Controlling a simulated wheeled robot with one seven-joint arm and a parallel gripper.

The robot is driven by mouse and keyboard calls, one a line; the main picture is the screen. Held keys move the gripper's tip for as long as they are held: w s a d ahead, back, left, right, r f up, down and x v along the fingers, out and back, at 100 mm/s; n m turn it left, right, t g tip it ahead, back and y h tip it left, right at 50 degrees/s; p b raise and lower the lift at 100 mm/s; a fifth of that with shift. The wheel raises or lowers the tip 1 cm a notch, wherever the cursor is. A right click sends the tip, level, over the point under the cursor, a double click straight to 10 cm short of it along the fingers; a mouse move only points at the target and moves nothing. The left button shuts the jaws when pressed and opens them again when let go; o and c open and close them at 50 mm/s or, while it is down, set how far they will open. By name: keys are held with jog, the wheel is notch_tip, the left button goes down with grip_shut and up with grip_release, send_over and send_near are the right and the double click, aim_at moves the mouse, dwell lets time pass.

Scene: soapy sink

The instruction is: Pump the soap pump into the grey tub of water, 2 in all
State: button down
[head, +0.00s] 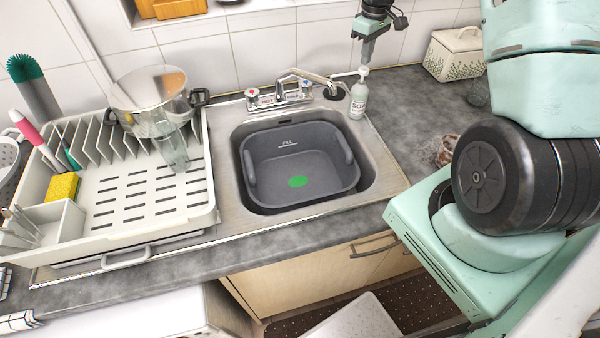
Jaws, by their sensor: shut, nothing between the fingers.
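The soap pump (359,98) is a pale bottle with a grey-green label reading SOAP and a white pump head. It stands upright at the back right corner of the sink. My gripper (364,63) points down from above, shut and empty, with its tips just over or at the pump head. I cannot tell whether they touch. The grey tub (270,146) sits in the sink basin, with a FILL mark on its back wall and a green patch (298,181) on its floor. I cannot make out a water surface.
The tap (310,78) reaches from the back of the sink towards the bottle. A white dish rack (140,222) with a steel pot (150,90), a glass and a yellow sponge (64,187) fills the left. A lidded box (453,60) stands at the back right. Some counter right of the sink is clear.

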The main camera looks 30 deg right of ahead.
jog(key=shift+r, duration=0.1)
dwell(0.4)
notch_tip(320, 180, up, 6)
jog(key=p, duration=0.4)
dwell(0.5)
jog(key=s+a+n+y+b, duration=0.1)
jog(key=s+a+b, duration=0.2)
jog(key=a, duration=1.1)
jog(key=s+a+n+b, duration=0.1)
jog(key=s+a+b, duration=0.3)
jog(key=a, duration=0.9)
jog(key=s+a+f+n+b, duration=0.1)
jog(key=s+a, duration=0.5)
jog(key=s, duration=0.6)
jog(key=s+a+f+n+b, duration=0.1)
jog(key=s+a+f+b, duration=0.3)
jog(key=s+a, duration=0.3)
jog(key=s+b, duration=0.1)
jog(key=s, duration=0.4)
jog(key=shift+s+n, duration=0.15)
jog(key=shift+n, duration=0.25)
